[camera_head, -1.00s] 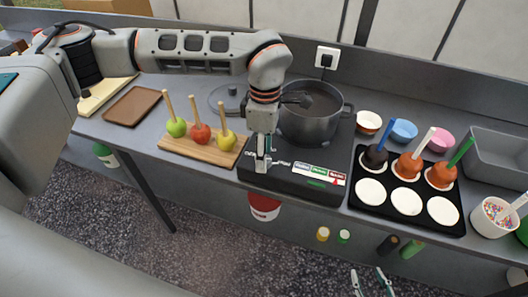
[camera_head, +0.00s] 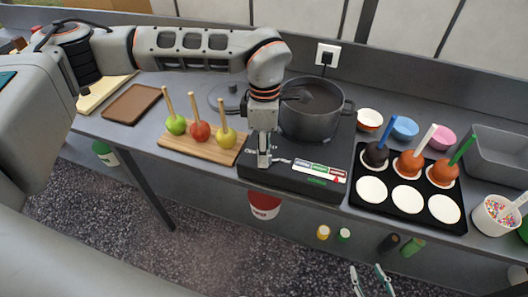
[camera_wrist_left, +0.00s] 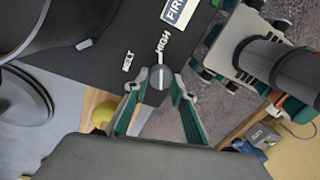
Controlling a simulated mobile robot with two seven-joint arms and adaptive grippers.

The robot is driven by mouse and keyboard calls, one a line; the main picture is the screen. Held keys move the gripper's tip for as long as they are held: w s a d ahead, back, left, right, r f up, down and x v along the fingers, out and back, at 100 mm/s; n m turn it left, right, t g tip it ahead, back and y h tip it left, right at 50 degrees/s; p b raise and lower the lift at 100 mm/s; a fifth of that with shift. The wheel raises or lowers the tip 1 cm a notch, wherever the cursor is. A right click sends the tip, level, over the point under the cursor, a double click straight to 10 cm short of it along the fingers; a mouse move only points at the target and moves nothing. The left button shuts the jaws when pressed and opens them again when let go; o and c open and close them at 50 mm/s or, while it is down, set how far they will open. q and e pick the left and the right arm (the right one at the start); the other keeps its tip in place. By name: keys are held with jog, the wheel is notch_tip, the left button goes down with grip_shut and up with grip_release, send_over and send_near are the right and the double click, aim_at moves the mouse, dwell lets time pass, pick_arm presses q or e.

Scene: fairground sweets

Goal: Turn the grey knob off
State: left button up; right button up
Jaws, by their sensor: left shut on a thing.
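The grey knob (camera_wrist_left: 160,77) is on the front of the black cooker (camera_head: 290,181). In the left wrist view it is round and sits between my fingertips, close to the words HIGH and MELT. I cannot tell its pointer direction for sure. My left gripper (camera_head: 264,158) points down at the cooker's front left and is shut on the knob, which it mostly hides in the head view. The gripper also shows in the left wrist view (camera_wrist_left: 159,82). My right gripper (camera_head: 370,274) is open and empty at the bottom of the head view, apart from the counter.
A grey pot (camera_head: 311,122) stands on the cooker behind my left gripper. A board (camera_head: 198,151) with apples on sticks is left of it. A black tray (camera_head: 424,216) with dipped apples is to the right. Bare counter shows near the brown tray (camera_head: 131,104).

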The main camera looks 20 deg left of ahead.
pick_arm(q)
jog(key=shift+f+n+b, duration=0.1)
jog(key=shift+n+b, duration=0.65)
jog(key=shift+n, duration=0.45)
jog(key=n+b, duration=0.1)
jog(key=n, duration=0.2)
jog(key=shift+s+n+b, duration=0.1)
jog(key=shift+n+b, duration=0.2)
jog(key=shift+b, duration=0.05)
jog(key=n+b, duration=0.1)
jog(key=n, duration=0.3)
jog(key=shift+n+h, duration=0.3)
jog(key=n+b, duration=0.1)
jog(key=n, duration=0.3)
jog(key=shift+s+t, duration=0.1)
jog(key=shift+t, duration=0.3)
jog(key=n+b, duration=0.1)
jog(key=n, duration=0.5)
jog(key=shift+d, duration=0.15)
jog(key=n, duration=0.2)
jog(key=shift+n+t, duration=0.3)
jog(key=shift+n+b, duration=0.35)
jog(key=shift+n, duration=1.45)
pick_arm(e)
notch_tip(320, 180, down, 8)
jog(key=s, duration=0.1)
jog(key=shift+d+f, duration=0.2)
